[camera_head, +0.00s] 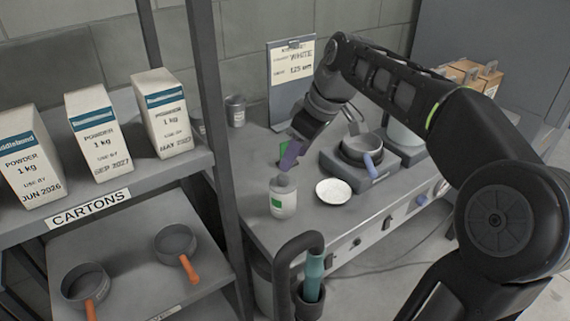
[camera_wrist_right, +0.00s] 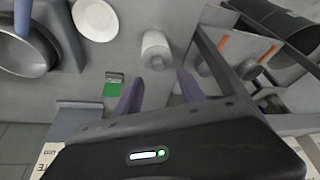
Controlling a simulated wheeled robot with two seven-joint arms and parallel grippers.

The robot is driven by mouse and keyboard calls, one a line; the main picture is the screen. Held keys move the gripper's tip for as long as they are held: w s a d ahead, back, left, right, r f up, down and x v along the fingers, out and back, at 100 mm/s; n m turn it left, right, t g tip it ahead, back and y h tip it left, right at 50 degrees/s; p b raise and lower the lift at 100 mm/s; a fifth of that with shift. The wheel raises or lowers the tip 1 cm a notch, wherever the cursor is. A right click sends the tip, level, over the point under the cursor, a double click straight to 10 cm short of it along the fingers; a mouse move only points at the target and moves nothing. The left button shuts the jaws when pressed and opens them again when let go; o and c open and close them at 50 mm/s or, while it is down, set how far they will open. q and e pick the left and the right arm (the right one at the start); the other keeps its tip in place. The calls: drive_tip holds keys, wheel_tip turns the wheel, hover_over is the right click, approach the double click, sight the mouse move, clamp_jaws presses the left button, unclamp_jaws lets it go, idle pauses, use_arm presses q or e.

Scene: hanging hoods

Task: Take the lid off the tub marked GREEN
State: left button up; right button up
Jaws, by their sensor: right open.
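A white tub (camera_head: 283,202) with a green patch on its label and a grey lid (camera_head: 283,181) stands upright on the grey bench. Any word on it is too small to read. The lid is on. In the right wrist view the tub (camera_wrist_right: 156,50) lies beyond the fingertips. My right gripper (camera_head: 292,153), with purple fingers, is open and empty, above and behind the tub in the head view. In the right wrist view its two fingers (camera_wrist_right: 160,88) are apart, with bare bench between them. My left gripper is not in view.
A green-faced item (camera_head: 284,148) is partly hidden behind my right gripper. A white dish (camera_head: 333,190) lies right of the tub, and a pan (camera_head: 362,149) sits on a hob. A rack post (camera_head: 222,130) and cartons (camera_head: 98,128) stand left. A teal-handled item (camera_head: 313,278) is in front.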

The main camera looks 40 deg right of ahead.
sight(284, 176)
drive_tip(key=shift+x, duration=1.3)
drive_tip(key=shift+w+d, duration=0.15)
drive_tip(key=shift+w, duration=0.05)
drive_tip(key=x, duration=0.5)
drive_tip(key=shift+f, duration=0.1)
drive_tip(key=shift+s, duration=0.1)
drive_tip(key=shift+c, duration=0.4)
clamp_jaws()
